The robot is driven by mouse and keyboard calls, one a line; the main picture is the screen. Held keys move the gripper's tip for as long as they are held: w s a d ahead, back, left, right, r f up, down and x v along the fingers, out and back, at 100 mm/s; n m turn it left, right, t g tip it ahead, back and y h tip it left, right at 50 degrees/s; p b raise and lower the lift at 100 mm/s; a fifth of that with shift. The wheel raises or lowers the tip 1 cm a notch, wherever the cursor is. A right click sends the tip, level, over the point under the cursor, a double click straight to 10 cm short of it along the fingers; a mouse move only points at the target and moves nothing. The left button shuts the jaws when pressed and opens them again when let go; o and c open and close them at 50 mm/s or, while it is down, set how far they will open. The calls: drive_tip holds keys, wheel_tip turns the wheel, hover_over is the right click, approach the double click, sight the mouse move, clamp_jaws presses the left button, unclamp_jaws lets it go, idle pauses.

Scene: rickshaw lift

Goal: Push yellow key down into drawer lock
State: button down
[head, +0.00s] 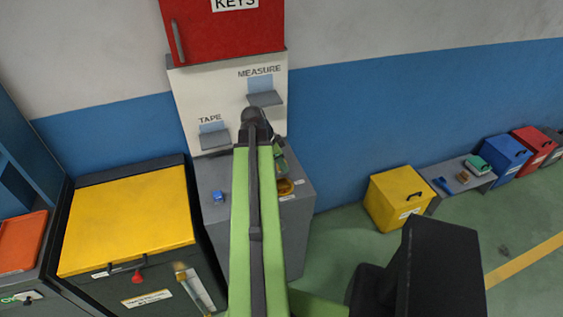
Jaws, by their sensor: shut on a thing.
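My green arm reaches up the middle of the head view to the grey cabinet (210,175) against the wall. My gripper (283,176) is beyond the elbow, pointing down at the right side of the cabinet top, and is partly hidden by the arm. It is shut on a small golden-yellow thing (286,187), which appears to be the yellow key. The key sits low at the cabinet top, but its lower end and the lock are not clear, so I cannot tell whether it is in the lock.
A small blue object (219,196) lies on the cabinet top left of my arm. A white board with two small shelves and a red keys box (225,30) are above. A yellow-topped chest (125,225) stands left. Yellow bin (395,197) and bench stand right.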

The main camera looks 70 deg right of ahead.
sight(282, 173)
drive_tip(key=shift+f+b, duration=1.9)
drive_tip(key=shift+f, duration=0.35)
drive_tip(key=shift+f+b, duration=0.3)
drive_tip(key=shift+f+b, duration=0.6)
drive_tip(key=shift+f, duration=0.05)
drive_tip(key=shift+f+b, duration=0.45)
drive_tip(key=shift+b, duration=0.05)
drive_tip(key=shift+f, duration=0.1)
